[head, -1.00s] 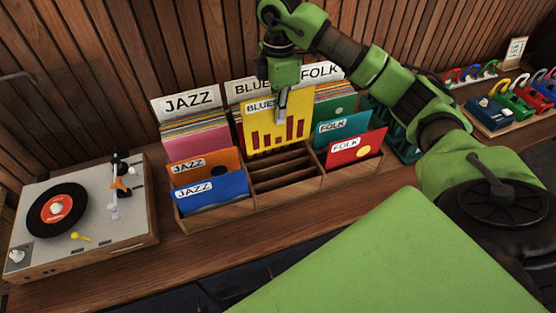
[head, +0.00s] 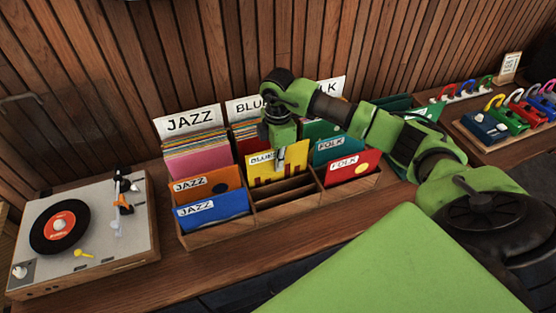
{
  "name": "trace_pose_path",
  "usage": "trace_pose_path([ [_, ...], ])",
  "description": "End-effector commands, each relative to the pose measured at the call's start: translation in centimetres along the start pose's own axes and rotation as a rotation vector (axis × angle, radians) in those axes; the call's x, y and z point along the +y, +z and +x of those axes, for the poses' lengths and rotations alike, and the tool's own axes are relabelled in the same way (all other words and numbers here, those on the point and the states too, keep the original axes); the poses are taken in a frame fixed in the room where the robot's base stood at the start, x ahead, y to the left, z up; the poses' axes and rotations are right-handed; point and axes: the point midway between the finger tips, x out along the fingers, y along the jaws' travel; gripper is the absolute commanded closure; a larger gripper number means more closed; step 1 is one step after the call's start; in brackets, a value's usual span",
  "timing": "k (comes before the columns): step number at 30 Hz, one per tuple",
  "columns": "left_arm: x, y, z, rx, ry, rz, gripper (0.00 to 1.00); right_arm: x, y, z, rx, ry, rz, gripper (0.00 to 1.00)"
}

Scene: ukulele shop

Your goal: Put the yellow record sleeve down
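The yellow record sleeve (head: 293,161), labelled BLUES with dark red bars, stands upright in the middle Blues column of the wooden record crate (head: 283,211). Its lower part is hidden behind a crate divider. My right gripper (head: 281,160) is at the sleeve's top edge, pointing down, and appears shut on it. The fingertips are small and partly merged with the sleeve. The slots in front of the sleeve are empty. My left gripper is not in view.
Orange and blue Jazz sleeves (head: 211,210) stand left of the middle column, and teal and red Folk sleeves (head: 351,168) stand right. A turntable (head: 130,239) sits further left. Coloured pedals or capos on a tray (head: 490,128) are at the far right.

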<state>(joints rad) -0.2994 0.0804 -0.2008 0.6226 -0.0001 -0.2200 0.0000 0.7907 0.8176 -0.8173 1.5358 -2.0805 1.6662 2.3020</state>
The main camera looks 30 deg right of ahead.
Motion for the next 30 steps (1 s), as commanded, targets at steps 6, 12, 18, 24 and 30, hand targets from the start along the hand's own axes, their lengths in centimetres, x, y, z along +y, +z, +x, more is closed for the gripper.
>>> trace_pose_path([
  [6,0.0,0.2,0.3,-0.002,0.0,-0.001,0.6,0.0,0.0,0.4,0.0,0.0,0.0,1.0],
  [12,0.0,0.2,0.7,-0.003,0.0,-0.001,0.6,0.0,0.0,1.0,0.0,0.0,0.0,1.0],
  [18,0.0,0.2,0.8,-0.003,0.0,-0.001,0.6,0.0,0.0,1.2,0.0,0.0,-0.001,1.0],
  [24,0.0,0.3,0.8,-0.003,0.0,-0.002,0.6,0.0,0.0,1.2,0.0,-0.001,-0.001,0.79],
  [30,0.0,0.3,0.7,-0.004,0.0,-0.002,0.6,0.0,0.0,1.1,0.0,0.0,0.0,0.79],
])
